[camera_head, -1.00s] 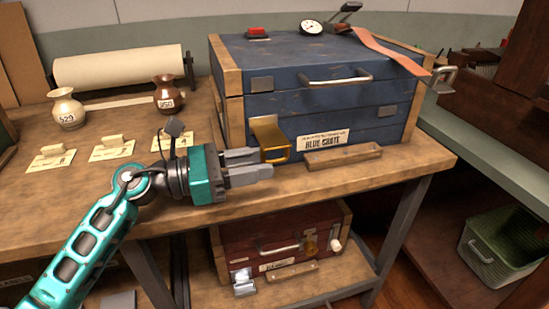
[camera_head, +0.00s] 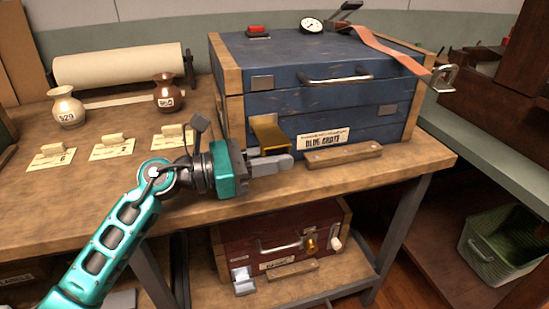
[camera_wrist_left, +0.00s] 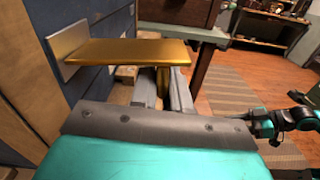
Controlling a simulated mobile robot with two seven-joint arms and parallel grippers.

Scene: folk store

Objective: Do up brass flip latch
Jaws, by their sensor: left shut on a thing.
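The brass flip latch (camera_head: 270,136) is on the lower left front of the blue crate (camera_head: 352,118), beside its paper label. Its gold plate stands out from the crate's front; it also shows in the left wrist view (camera_wrist_left: 140,50), beside a grey metal plate on the blue wall. My left gripper (camera_head: 285,162) is at the latch's lower end and is shut on it. Its fingers (camera_wrist_left: 165,85) lie under the gold plate in the wrist view, which partly hides them. A teal and black arm part, seemingly of my right arm, shows at that view's right edge; its jaws are unclear.
A wooden bar (camera_head: 344,157) lies on the bench in front of the crate, close right of my left gripper. Vases and number cards (camera_head: 110,148) stand to the left. A red crate (camera_head: 285,232) is on the shelf below. A green basket (camera_head: 500,245) is at right.

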